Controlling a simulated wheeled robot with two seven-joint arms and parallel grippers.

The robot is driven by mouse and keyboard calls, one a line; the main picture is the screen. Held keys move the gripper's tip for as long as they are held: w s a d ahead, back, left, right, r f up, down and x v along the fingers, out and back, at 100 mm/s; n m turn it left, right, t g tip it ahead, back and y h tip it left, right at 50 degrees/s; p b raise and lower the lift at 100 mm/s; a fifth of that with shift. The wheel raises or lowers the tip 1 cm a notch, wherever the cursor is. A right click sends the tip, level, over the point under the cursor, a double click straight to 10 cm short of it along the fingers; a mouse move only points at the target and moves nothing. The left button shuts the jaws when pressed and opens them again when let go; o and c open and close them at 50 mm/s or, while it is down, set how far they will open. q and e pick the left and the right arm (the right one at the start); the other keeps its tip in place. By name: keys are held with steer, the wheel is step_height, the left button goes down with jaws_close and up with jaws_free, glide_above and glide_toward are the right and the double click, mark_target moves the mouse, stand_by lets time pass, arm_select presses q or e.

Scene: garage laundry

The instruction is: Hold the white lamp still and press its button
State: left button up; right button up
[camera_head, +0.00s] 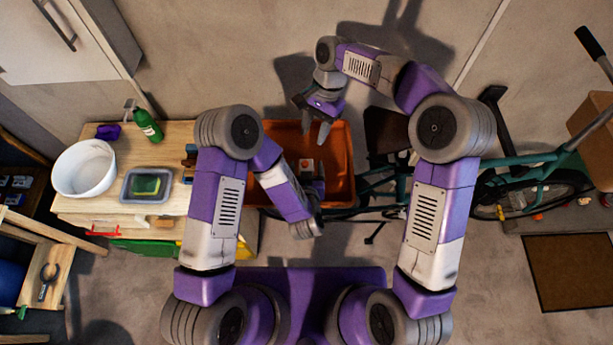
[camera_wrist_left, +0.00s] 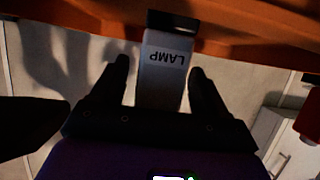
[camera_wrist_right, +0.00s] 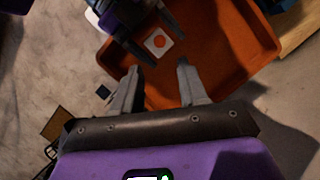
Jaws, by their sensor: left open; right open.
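The white lamp (camera_wrist_left: 163,75), a pale box marked LAMP, stands between the fingers of my left gripper (camera_wrist_left: 160,68) in the left wrist view; narrow gaps show on both sides. Its top with a round red-orange button (camera_wrist_right: 159,42) faces up in the right wrist view, and it also shows in the head view (camera_head: 306,165). My left gripper (camera_head: 312,182) is open around the lamp from the near side. My right gripper (camera_head: 315,132) is open and empty, above the far part of the orange tray, apart from the button. The lamp's base is hidden.
The orange tray (camera_head: 340,165) with raised walls lies around the lamp. A wooden table to the left holds a white bowl (camera_head: 84,168), a green bottle (camera_head: 148,125) and a grey container with a green sponge (camera_head: 146,186). A bicycle (camera_head: 540,165) stands to the right.

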arm_select(q)
steer(key=shift+x, duration=0.95)
steer(key=shift+c, duration=0.3)
steer(key=c, duration=0.9)
steer(key=shift+c, duration=0.8)
arm_select(e)
steer(key=shift+c, duration=0.6)
jaws_close()
